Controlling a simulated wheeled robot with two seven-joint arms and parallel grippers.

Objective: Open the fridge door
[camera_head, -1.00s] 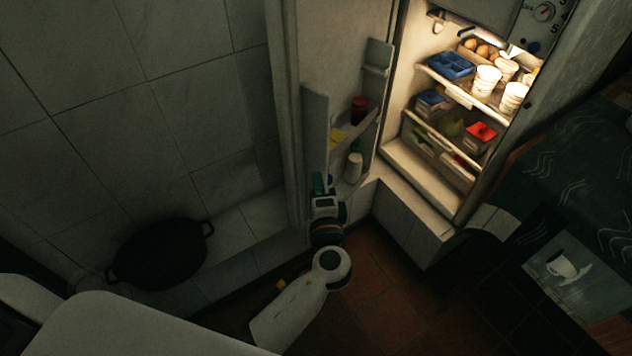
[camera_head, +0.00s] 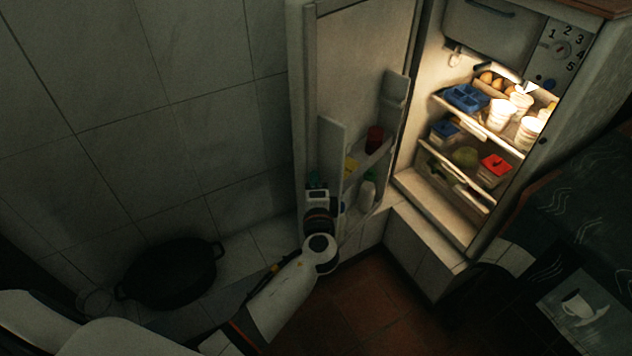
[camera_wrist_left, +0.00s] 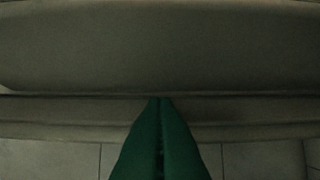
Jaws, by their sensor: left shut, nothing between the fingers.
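The fridge (camera_head: 428,178) stands lit at the upper right, its inside in full view. Its door (camera_head: 352,70) is swung wide open to the left, with its inner shelves facing me. My left gripper (camera_head: 316,180) is at the lower outer edge of the door, beside the door's shelf bin. In the left wrist view its green fingers (camera_wrist_left: 160,108) are shut and empty, close against a pale grey panel (camera_wrist_left: 160,45), likely part of the door. Whether they touch it I cannot tell. My right gripper is not in view.
A dark pot (camera_head: 170,274) sits on the low tiled ledge at the left. The door shelves hold a red jar (camera_head: 375,138) and a white bottle (camera_head: 367,190). A dark counter (camera_head: 585,215) stands at the right. The reddish floor (camera_head: 350,310) is clear.

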